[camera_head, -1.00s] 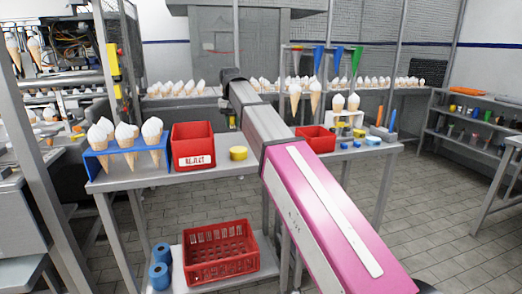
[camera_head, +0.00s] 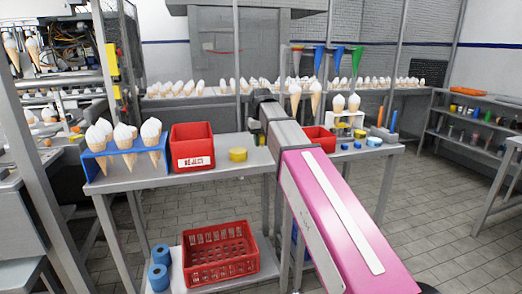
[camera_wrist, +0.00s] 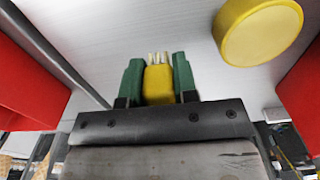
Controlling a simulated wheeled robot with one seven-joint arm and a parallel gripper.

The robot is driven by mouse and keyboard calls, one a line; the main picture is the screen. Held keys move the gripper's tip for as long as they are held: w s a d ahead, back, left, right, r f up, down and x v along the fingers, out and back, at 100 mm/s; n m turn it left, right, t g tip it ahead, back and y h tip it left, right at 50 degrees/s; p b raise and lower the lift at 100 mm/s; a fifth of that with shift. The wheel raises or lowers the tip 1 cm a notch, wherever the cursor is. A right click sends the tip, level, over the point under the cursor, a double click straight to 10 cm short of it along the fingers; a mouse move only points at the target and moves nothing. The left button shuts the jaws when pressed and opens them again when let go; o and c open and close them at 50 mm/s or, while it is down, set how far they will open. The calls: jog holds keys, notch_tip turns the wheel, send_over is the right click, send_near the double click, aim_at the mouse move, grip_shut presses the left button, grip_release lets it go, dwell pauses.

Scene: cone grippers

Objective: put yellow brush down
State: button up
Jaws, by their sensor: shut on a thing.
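The yellow brush (camera_wrist: 158,82) shows in the wrist view, its pale bristles pointing to the top of the picture. My gripper (camera_wrist: 160,75) has green fingers, one on each side of the brush, and is shut on it. The grey table top (camera_wrist: 150,22) fills the view beyond the bristles; I cannot tell whether the brush touches it. In the head view my arm hides the gripper and brush. The same table (camera_head: 215,180) stands in the middle there.
A yellow round piece (camera_head: 238,154) lies on the table, also in the wrist view (camera_wrist: 258,32). A red REJECT bin (camera_head: 193,160), a blue cone rack (camera_head: 128,177) and a smaller red bin (camera_head: 325,145) stand there too. A red crate (camera_head: 190,273) is below. Blue items lie right.

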aim_at(261, 155)
jog(key=shift+f, duration=1.8)
jog(key=shift+f, duration=0.15)
jog(key=o, duration=0.9)
